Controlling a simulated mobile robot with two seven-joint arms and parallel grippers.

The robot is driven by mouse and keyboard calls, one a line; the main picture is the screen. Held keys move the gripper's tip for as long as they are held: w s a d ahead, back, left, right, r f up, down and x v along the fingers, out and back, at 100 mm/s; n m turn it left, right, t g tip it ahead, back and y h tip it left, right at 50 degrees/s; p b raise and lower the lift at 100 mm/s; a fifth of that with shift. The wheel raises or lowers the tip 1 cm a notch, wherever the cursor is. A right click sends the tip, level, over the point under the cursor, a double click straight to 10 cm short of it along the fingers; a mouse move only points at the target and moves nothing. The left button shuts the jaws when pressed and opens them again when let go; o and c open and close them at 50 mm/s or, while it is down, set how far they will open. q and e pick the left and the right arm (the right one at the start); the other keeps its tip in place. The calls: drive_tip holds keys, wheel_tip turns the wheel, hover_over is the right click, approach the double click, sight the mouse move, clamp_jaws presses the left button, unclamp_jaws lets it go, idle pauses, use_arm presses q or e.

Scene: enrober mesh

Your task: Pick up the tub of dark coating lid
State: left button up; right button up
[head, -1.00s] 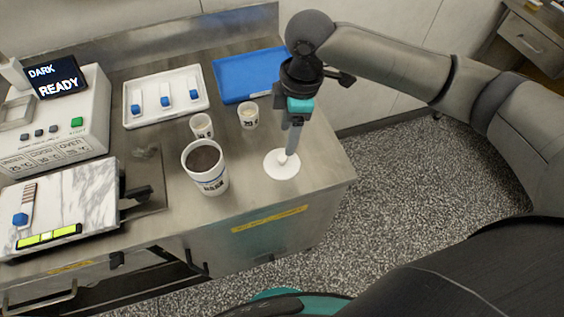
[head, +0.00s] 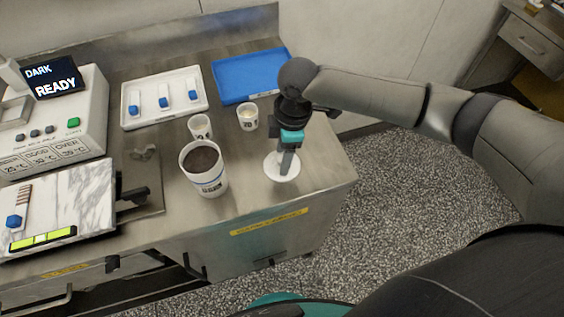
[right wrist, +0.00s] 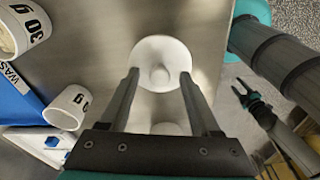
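The white round lid (head: 281,167) lies flat on the steel table, right of the tub of dark coating (head: 205,168), which stands uncovered. In the right wrist view the lid (right wrist: 160,48) shows its raised knob. My right gripper (head: 285,173) points down over the lid. In the right wrist view its fingers (right wrist: 159,75) are apart, one on each side of the knob, with gaps visible. In the head view the fingers hide most of the knob. My left gripper (right wrist: 247,95) shows small in the right wrist view, away from the table, with its fingers seemingly apart.
Two small cups (head: 247,117) (head: 200,127) stand behind the tub. A blue tray (head: 226,92) and a white tray (head: 139,121) with blue-ended pieces lie at the back. A machine and marble slab (head: 86,199) stand left. The table's right edge is close to the lid.

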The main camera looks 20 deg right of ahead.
clamp_jaws()
drive_tip(key=shift+r, duration=0.1)
idle(0.5)
